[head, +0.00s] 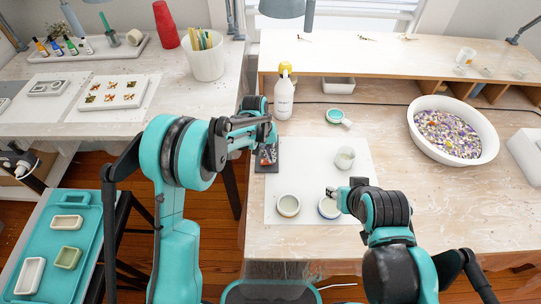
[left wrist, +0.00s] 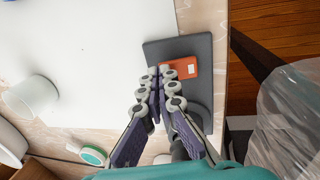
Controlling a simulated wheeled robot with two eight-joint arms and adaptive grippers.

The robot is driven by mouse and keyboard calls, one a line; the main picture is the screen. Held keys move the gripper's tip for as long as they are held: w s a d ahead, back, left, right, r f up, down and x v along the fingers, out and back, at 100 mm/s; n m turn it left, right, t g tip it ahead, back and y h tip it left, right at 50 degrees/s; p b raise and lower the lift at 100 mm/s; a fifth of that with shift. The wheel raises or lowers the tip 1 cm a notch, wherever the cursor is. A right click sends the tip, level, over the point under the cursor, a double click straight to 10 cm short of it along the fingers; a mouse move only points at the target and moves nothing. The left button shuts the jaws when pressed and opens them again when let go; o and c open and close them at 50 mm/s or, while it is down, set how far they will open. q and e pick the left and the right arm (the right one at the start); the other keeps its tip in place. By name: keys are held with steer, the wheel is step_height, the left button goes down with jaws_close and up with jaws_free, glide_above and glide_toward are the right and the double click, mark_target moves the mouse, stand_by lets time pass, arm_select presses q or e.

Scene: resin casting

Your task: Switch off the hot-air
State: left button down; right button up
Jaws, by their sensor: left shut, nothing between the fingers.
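A flat dark grey plate (head: 267,165) lies at the left edge of the work table, partly hidden by my left gripper. The left wrist view shows this plate (left wrist: 200,48) with an orange-red panel (left wrist: 182,69) bearing a small white label. I cannot tell whether this is the hot-air control. My left gripper (head: 265,146) is shut and empty, its fingertips (left wrist: 158,72) over the plate just beside the orange panel. Contact cannot be told. My right gripper (head: 331,192) is beside a round white mould (head: 328,208); its finger opening is unclear.
A white mat (head: 350,178) holds a second round mould (head: 288,205) and a cup (head: 345,158). A yellow-topped bottle (head: 284,98) stands behind the plate. A bowl of petals (head: 452,138) stands at the right. A teal tray (head: 84,270) is at lower left.

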arm_select(q)
steer(key=shift+d+f+y, duration=0.3)
steer(key=shift+f+y, duration=0.2)
steer(key=shift+y, duration=0.1)
steer(key=shift+a, duration=0.15)
steer(key=shift+a+r, duration=0.15)
steer(key=shift+a+r, duration=0.2)
steer(key=shift+a, duration=0.35)
